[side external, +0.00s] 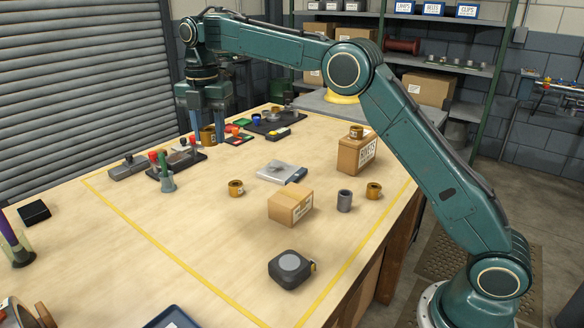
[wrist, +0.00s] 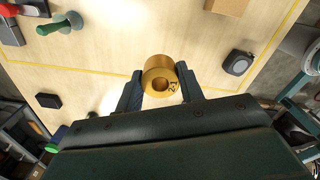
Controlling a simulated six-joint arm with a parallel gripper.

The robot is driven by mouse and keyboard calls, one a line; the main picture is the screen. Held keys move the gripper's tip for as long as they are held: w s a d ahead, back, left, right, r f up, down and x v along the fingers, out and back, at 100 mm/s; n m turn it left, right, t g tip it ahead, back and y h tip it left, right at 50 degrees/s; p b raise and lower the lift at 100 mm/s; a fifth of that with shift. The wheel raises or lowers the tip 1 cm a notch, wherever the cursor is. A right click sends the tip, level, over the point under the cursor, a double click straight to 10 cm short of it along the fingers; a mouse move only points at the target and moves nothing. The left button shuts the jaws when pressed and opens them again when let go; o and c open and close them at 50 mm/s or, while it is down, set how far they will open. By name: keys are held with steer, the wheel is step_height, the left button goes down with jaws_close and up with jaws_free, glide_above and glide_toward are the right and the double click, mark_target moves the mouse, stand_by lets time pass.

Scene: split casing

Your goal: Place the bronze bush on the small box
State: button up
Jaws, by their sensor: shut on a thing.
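My gripper (side external: 209,138) is at the far left of the bench in the side view, pointing down. It is shut on a bronze bush (side external: 207,134). In the wrist view the bush (wrist: 160,76) sits between the two dark fingers, its bore and a dark mark on its end face showing. Whether it touches the bench is unclear. A low cardboard box (side external: 290,205) stands closed near the bench middle, well right of my gripper; its top looks bare. A taller cardboard box (side external: 356,156) with lettering stands behind it, with another bronze bush (side external: 356,131) on top.
Two more bronze bushes (side external: 236,187) (side external: 374,190) and a grey bush (side external: 344,201) stand near the low box. A tape measure (side external: 290,268) lies in front. Trays with small parts (side external: 177,160) sit near my gripper.

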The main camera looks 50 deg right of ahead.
steer(key=s+d+r, duration=0.5)
steer(key=s+d, duration=0.7)
steer(key=s, duration=0.1)
steer(key=shift+d+r, duration=0.15)
steer(key=shift+r, duration=0.05)
steer(key=shift+f, duration=0.15)
glide_above(291, 195)
step_height(291, 195, down, 16)
steer(key=shift+w+d+r, duration=0.1)
steer(key=shift+r, duration=0.15)
steer(key=shift+f, duration=0.15)
steer(key=shift+f, duration=2)
steer(key=shift+f, duration=0.1)
